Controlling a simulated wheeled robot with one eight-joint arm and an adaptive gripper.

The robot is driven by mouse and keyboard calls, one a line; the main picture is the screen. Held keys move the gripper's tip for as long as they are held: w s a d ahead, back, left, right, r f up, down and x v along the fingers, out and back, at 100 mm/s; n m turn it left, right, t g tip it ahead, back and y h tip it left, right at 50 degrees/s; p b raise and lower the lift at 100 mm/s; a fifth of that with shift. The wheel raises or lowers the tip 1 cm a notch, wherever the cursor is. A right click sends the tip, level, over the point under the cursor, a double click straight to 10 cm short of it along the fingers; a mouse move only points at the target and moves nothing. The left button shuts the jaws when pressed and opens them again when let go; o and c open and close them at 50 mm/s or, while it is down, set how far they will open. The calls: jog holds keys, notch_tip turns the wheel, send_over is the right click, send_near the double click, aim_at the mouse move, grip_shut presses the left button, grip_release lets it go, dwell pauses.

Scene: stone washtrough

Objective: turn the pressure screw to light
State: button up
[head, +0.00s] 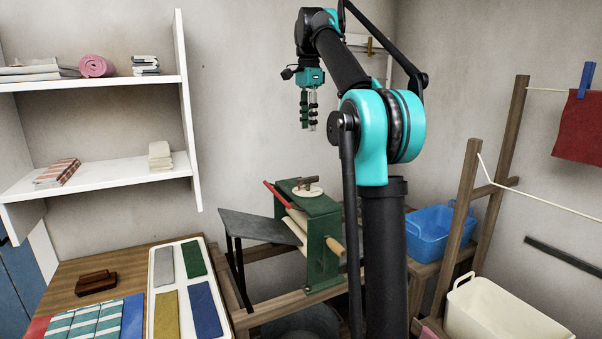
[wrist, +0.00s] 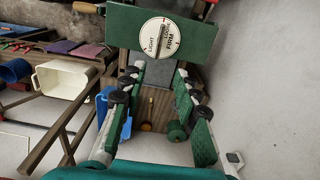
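The pressure screw is a round white dial with a brown bar handle (head: 307,190) on top of the green mangle (head: 323,235). In the wrist view the dial (wrist: 151,38) shows lettering, with LIGHT at its left and another word, seemingly FIRM, at its right. My gripper (head: 309,127) hangs fingers down, well above the mangle and apart from the dial. In the wrist view its green-padded fingers (wrist: 157,82) are spread with nothing between them.
A red lever (head: 278,195) and a wooden roller handle (head: 330,246) stick out of the mangle. A grey sloping board (head: 258,226) stands at its left. A white shelf (head: 100,170) is at left. A blue basin (head: 430,232) and wooden rack posts (head: 455,215) stand at right.

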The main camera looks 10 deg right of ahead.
aim_at(308, 180)
notch_tip(308, 180, down, 17)
jog(key=shift+f, duration=0.1)
dwell(0.5)
grip_shut()
